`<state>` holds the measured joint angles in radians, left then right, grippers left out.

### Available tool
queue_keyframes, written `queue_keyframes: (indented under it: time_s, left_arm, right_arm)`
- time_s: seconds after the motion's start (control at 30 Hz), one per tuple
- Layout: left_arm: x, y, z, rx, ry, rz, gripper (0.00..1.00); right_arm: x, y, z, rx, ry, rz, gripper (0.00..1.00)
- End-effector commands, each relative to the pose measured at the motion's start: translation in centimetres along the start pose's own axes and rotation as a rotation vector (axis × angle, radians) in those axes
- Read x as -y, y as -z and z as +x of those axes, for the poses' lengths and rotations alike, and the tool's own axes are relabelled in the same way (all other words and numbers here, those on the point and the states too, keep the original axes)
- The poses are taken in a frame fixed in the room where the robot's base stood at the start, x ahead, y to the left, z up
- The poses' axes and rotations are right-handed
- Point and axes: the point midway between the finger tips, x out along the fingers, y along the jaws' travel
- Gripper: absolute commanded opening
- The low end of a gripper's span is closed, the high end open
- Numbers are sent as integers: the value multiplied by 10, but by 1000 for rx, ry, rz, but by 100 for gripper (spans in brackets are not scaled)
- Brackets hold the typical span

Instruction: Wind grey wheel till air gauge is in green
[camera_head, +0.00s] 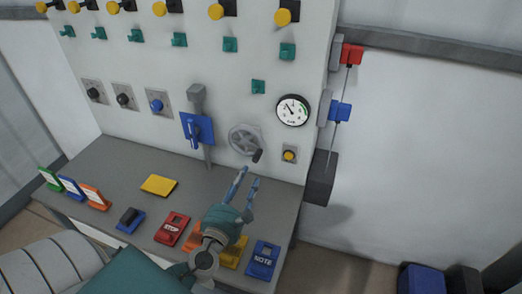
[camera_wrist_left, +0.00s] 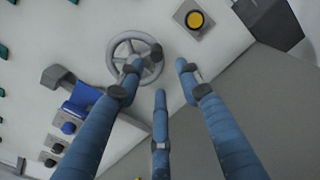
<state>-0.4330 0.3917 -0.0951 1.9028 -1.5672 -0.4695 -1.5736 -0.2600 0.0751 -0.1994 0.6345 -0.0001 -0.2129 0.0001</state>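The grey wheel (camera_head: 246,139) is mounted on the white panel and has a dark crank handle (camera_head: 257,156) at its lower right. The round air gauge (camera_head: 292,110) is to the right of and above the wheel. A green band shows on the right of its dial, and its needle points to the upper left, outside the green. My left gripper (camera_head: 246,178) is open and empty, its blue fingers pointing up just below the wheel and handle. In the left wrist view the wheel (camera_wrist_left: 134,58) lies beyond the spread fingers (camera_wrist_left: 160,80). My right gripper is not in view.
A blue lever (camera_head: 197,131) is left of the wheel, and a yellow button (camera_head: 289,154) is right of it. The grey shelf (camera_head: 120,165) below holds several coloured blocks and cards. A dark box (camera_head: 320,180) juts out at the panel's right edge.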

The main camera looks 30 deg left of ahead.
Motion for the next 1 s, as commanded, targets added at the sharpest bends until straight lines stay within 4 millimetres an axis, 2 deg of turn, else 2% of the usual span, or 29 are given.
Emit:
queue_keyframes:
  time_s: [0.07,0.3,0.37,0.47,0.6,0.7,0.83,1.0]
  left_arm:
    - [0,-2,8,1,1,3,35]
    - [-1,-4,52,1,-2,-3,35]
    - [-1,-3,64,1,-2,-3,35]
    - [-1,-2,80,0,-3,-4,35]
    - [-1,-1,96,-1,-1,-4,35]
    - [0,0,102,-1,-1,-5,35]
    - [0,0,105,-2,-1,-6,35]
    - [0,0,104,-2,-1,-6,35]
  right_arm:
    - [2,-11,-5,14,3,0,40]
    - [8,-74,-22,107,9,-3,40]
    - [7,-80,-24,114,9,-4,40]
    - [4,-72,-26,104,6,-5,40]
    - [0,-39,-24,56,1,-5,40]
    - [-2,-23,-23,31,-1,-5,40]
    - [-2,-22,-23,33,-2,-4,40]
    - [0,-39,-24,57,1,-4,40]
